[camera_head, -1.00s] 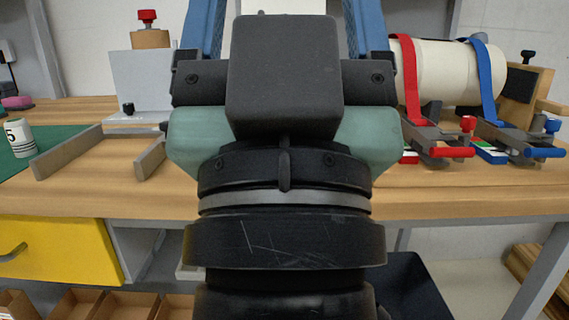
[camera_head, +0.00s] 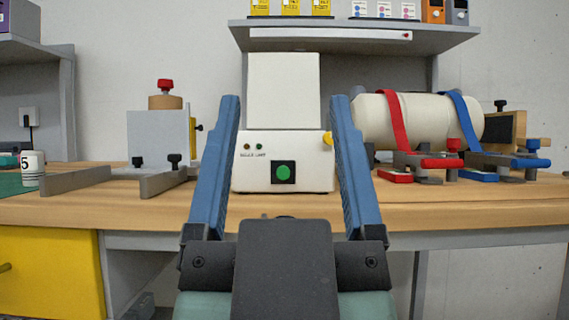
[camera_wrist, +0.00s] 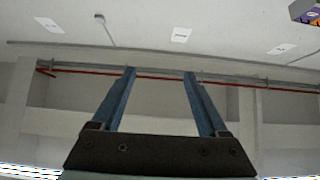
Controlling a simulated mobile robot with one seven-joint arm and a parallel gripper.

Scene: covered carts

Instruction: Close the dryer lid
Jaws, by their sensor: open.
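The dryer (camera_head: 284,172) is a small white box with a green button and small lamps, standing on the wooden bench straight ahead. Its white lid (camera_head: 283,90) stands upright above the body, so it is open. A yellow knob (camera_head: 328,138) shows at the upper right of the body. My gripper (camera_head: 284,100) is open and empty, its two blue fingers pointing up on either side of the dryer in the head view, nearer the camera. The dryer is out of that view.
Left of the dryer stand a grey fixture (camera_head: 158,140) with a red knob and a numbered cup (camera_head: 33,168). To the right, a cream cylinder (camera_head: 425,120) is strapped by red and blue bands. A shelf (camera_head: 355,38) hangs above the dryer.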

